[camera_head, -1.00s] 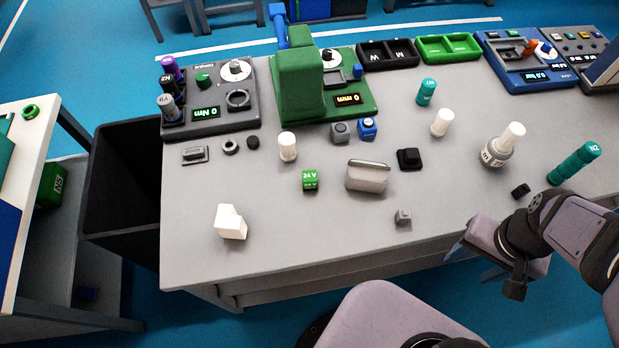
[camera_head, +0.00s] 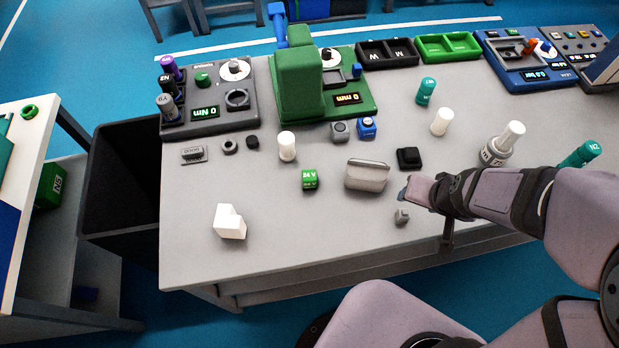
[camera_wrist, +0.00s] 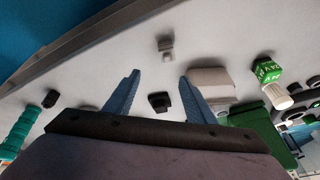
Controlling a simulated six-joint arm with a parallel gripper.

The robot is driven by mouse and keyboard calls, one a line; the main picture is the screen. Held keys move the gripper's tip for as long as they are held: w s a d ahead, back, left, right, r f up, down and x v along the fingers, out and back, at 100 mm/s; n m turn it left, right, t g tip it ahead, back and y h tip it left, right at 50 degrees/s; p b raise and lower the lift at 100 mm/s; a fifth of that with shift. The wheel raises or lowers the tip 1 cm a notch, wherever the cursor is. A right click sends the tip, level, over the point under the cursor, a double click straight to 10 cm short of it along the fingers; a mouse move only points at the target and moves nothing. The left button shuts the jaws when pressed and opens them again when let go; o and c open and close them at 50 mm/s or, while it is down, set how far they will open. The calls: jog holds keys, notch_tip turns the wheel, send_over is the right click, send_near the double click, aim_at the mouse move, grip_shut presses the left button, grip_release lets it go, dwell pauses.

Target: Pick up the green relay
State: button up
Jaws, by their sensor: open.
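The green relay (camera_head: 310,179) is a small green cube marked "24 V" on the grey table, left of the grey-beige block. In the wrist view the relay (camera_wrist: 267,69) is at the upper right, beside a white cylinder. My gripper (camera_head: 404,189) is over the front right of the table, to the right of the grey-beige block and well apart from the relay. In the wrist view my gripper (camera_wrist: 158,83) shows two blue fingers spread apart, with nothing held between them.
A grey-beige block (camera_head: 367,175) stands between my gripper and the relay. A small grey part (camera_head: 402,216) and a black part (camera_head: 409,157) are near my gripper. A white block (camera_head: 229,221) stands at the front left. Table around the relay's front is clear.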

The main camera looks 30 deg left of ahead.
jog(key=a+t, duration=0.1)
jog(key=a, duration=0.3)
jog(key=a+n+t+y, duration=0.1)
jog(key=a, duration=0.3)
jog(key=w+a+y, duration=0.1)
jog(key=a, duration=0.3)
jog(key=shift+f+n+t, duration=0.2)
jog(key=shift+n+t, duration=0.2)
jog(key=n+t+y+b, duration=0.3)
jog(key=t+y+b, duration=0.1)
jog(key=b, duration=0.3)
send_near(309, 171)
jog(key=w+a+f, duration=0.2)
jog(key=w+f, duration=0.1)
jog(key=shift+w+a+f, duration=0.15)
jog(key=shift+w+a, duration=0.05)
jog(key=shift+w, duration=0.1)
jog(key=shift+r+p+x, duration=0.2)
jog(key=shift+p+x, duration=0.75)
jog(key=shift+x, duration=2.65)
jog(key=shift+a, duration=0.2)
jog(key=c, duration=1.2)
